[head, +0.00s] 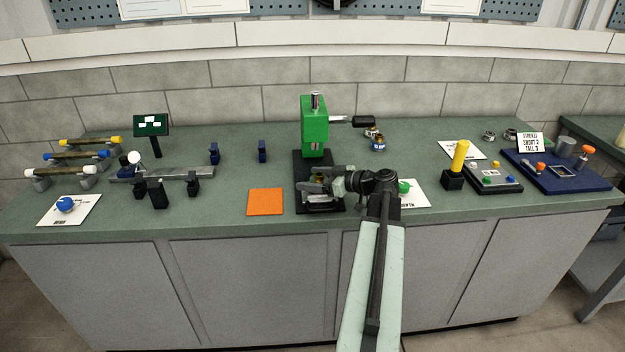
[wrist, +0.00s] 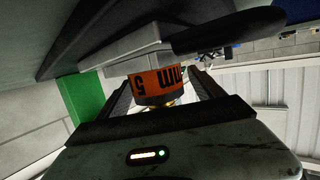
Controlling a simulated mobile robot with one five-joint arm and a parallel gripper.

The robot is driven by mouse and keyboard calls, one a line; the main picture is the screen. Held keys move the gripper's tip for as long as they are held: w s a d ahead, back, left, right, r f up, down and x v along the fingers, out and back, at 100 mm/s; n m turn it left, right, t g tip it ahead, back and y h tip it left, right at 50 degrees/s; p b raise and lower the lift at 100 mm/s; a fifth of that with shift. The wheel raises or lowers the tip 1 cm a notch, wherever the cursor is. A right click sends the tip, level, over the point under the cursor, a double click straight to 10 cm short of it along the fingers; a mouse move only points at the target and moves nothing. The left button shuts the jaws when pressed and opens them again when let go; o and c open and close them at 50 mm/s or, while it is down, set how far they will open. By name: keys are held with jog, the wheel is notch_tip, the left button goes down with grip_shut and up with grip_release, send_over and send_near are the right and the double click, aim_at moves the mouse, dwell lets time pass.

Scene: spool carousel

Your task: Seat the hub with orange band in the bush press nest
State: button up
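The hub with orange band (wrist: 153,86) is between the fingers of my gripper (wrist: 157,92) in the wrist view, with dark lettering on the band. The fingers lie close against both its sides. The wrist picture looks upside down, and the hub's far end meets or nearly meets a grey block (wrist: 140,58), which seems to be the press nest. I cannot tell whether it is seated. In the head view my gripper (head: 322,187) reaches in low at the green bush press (head: 314,130), over its black base (head: 301,168). My gripper hides the hub and most of the nest there.
An orange square mat (head: 265,202) lies left of the press. A white card with a green knob (head: 412,194) lies right of my gripper.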

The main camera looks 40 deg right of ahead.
aim_at(323, 179)
jog(key=p+v, duration=0.2)
jog(key=v, duration=0.5)
jog(key=shift+s+r, duration=0.1)
jog(key=shift+s, duration=0.3)
dwell(0.5)
